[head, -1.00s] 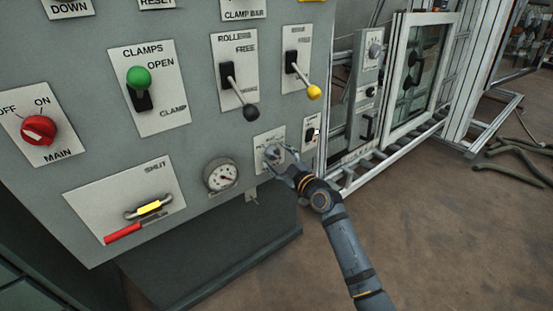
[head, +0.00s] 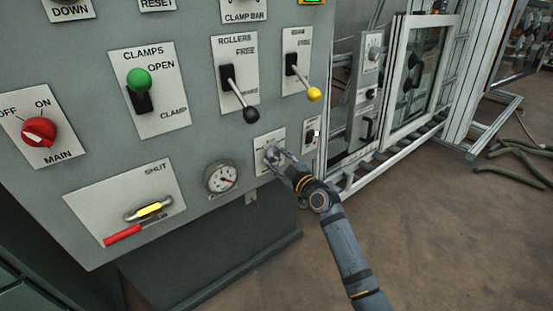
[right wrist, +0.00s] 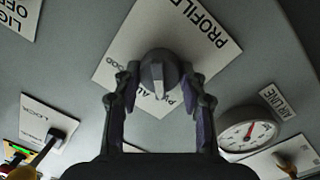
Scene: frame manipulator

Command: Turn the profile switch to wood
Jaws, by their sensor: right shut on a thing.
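The profile switch is a grey round knob (right wrist: 158,72) on a white plate (right wrist: 128,38) marked PROFILE in the right wrist view. The plate also shows in the head view (head: 263,138), low on the panel's right side. WOOD is printed left of the knob in the wrist view. The knob's pale pointer bar points down in that view; which mark it meets is unclear. My right gripper (right wrist: 161,88) is shut on the knob, one finger on each side. In the head view the gripper (head: 273,156) largely covers the knob. My left gripper is not in view.
A pressure gauge (head: 221,177) sits left of the switch. A small switch plate (head: 310,136) is close to its right. Black-knobbed (head: 251,115) and yellow-knobbed (head: 313,95) levers stick out above. A red main switch (head: 38,131) is far left.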

